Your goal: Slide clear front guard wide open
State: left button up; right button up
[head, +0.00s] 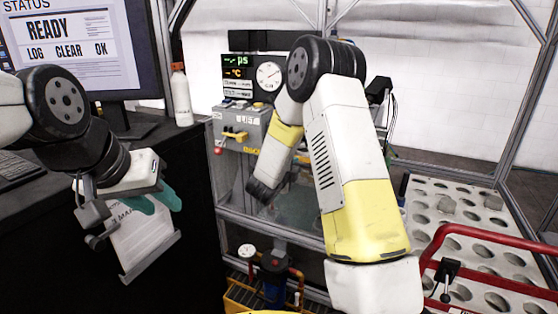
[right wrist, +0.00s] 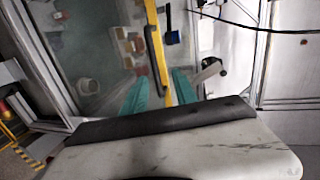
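The clear front guard is a see-through panel in a grey frame, seen below the control box in the head view (head: 232,180) and across the left of the right wrist view (right wrist: 85,45). A long yellow bar (right wrist: 153,35) runs upright over the panel. My right gripper (right wrist: 160,82) has its teal fingers apart, one on each side of the bar's lower part; contact cannot be told. In the head view its fingers are hidden behind my right wrist.
A control box (head: 238,130) with a yellow handle and a gauge (head: 269,76) stand above the guard. A monitor (head: 80,45) and white bottle (head: 180,95) are on the dark desk at left. A perforated table (head: 440,205) and red rail (head: 490,235) are at right.

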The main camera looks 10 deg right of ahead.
aim_at(300, 165)
jog(key=shift+m+h, duration=0.4)
jog(key=x, duration=0.4)
jog(key=f+x, duration=0.1)
jog(key=x, duration=0.3)
jog(key=shift+w+f, duration=0.2)
jog(key=shift+f, duration=0.1)
jog(key=shift+c, duration=0.2)
grip_shut()
dwell(0.6)
